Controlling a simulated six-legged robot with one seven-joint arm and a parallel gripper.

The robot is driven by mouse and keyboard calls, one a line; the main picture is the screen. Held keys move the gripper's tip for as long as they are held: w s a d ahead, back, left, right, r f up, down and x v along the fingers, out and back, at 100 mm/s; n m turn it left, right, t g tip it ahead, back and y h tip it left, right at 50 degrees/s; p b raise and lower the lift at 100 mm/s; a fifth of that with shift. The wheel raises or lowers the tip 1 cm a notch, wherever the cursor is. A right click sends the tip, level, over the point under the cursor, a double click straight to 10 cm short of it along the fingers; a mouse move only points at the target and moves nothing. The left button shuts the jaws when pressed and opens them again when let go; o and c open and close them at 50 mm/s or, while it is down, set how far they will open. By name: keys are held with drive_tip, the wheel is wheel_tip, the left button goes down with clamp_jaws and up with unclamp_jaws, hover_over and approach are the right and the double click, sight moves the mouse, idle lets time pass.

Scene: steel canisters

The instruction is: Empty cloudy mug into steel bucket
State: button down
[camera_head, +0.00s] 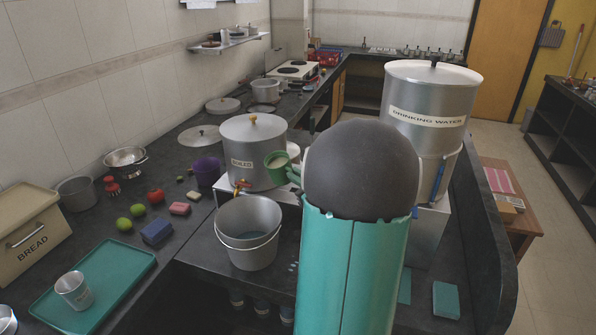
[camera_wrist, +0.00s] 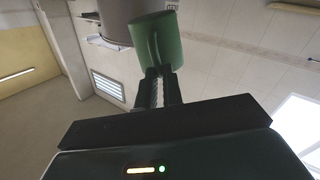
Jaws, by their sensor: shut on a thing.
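The green mug (camera_head: 277,172) is held in the air in front of the steel canister labelled BOILED, above and to the right of the bucket. It looks roughly upright, and a pale, cloudy surface shows inside its rim. My gripper (camera_wrist: 158,76) is shut on the mug's handle in the wrist view, where the green mug (camera_wrist: 172,45) fills the top middle. In the head view my arm hides most of the gripper. The steel bucket (camera_head: 247,249) stands on the dark counter, open at the top; a bluish patch shows inside it.
The BOILED canister (camera_head: 240,138), with a tap, is close behind the mug. The DRINKING WATER canister (camera_head: 428,85) stands to the right, beyond my arm. A purple mug (camera_head: 207,172), a blue sponge (camera_head: 156,231) and a teal tray (camera_head: 117,258) with a steel cup are left.

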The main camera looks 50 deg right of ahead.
drive_tip(key=shift+f+n, duration=0.5)
drive_tip(key=shift+f, duration=0.85)
drive_tip(key=shift+f+n, duration=0.8)
drive_tip(key=shift+f, duration=0.3)
drive_tip(key=f+n, duration=0.1)
drive_tip(key=n, duration=0.1)
drive_tip(key=shift+a+f+n, duration=0.1)
drive_tip(key=shift+n, duration=0.3)
drive_tip(key=shift+a+f+n, duration=0.15)
drive_tip(key=shift+n, duration=0.75)
drive_tip(key=shift+w, duration=0.1)
drive_tip(key=shift+a+f+n, duration=0.15)
drive_tip(key=shift+n, duration=0.75)
